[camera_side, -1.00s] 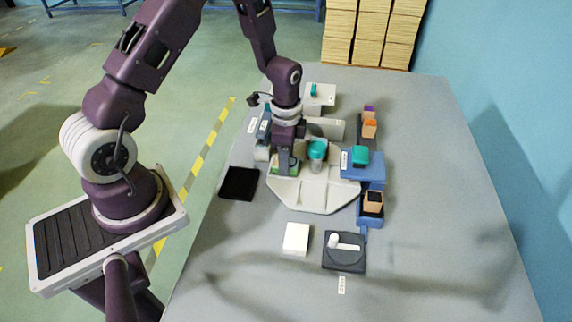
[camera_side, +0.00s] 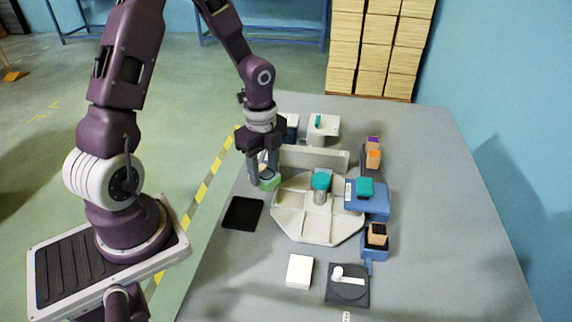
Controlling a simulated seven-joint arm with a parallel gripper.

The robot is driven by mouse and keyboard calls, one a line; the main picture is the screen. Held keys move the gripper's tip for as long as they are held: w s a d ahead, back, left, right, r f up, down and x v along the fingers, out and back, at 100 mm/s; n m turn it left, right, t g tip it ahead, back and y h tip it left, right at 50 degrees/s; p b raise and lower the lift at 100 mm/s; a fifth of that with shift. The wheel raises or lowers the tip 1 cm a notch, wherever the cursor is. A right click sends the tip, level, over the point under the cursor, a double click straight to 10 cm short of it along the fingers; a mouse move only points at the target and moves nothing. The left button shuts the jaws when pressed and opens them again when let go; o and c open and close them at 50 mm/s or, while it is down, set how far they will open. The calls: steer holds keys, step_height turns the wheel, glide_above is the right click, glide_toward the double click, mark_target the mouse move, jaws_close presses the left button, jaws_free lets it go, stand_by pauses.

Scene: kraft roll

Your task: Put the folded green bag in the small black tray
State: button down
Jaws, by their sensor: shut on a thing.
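The folded green bag (camera_side: 269,184) is held between the fingers of my gripper (camera_side: 264,179), which is shut on it. It is small and light green, and my fingers partly hide it. The bag is just left of the pale sectioned tray and behind the small black tray. Whether it is clear of the table is hard to tell. The small black tray (camera_side: 242,213) lies flat near the table's left edge, and it looks empty.
The pale sectioned tray (camera_side: 290,222) with a teal-topped cylinder (camera_side: 321,182) stands to the right. A blue stand with a teal block (camera_side: 365,188) is beyond it. A white block (camera_side: 299,271) and a dark plate with a white lever (camera_side: 347,286) sit in front. The right table side is clear.

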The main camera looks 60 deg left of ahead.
steer(key=shift+s+a+f+m, duration=0.2)
steer(key=shift+s+f+m, duration=0.95)
steer(key=shift+m, duration=0.75)
steer(key=shift+s+a+f+m, duration=0.15)
steer(key=shift+s+f+m, duration=1.05)
steer(key=shift+m, duration=0.7)
steer(key=shift+s+a+f+m, duration=0.2)
steer(key=shift+s+f+m, duration=0.65)
steer(key=shift+f+m, duration=0.8)
steer(key=shift+f+m, duration=0.25)
steer(key=shift+f, duration=0.25)
steer(key=c, duration=0.7)
jaws_free()
steer(key=shift+o, duration=0.2)
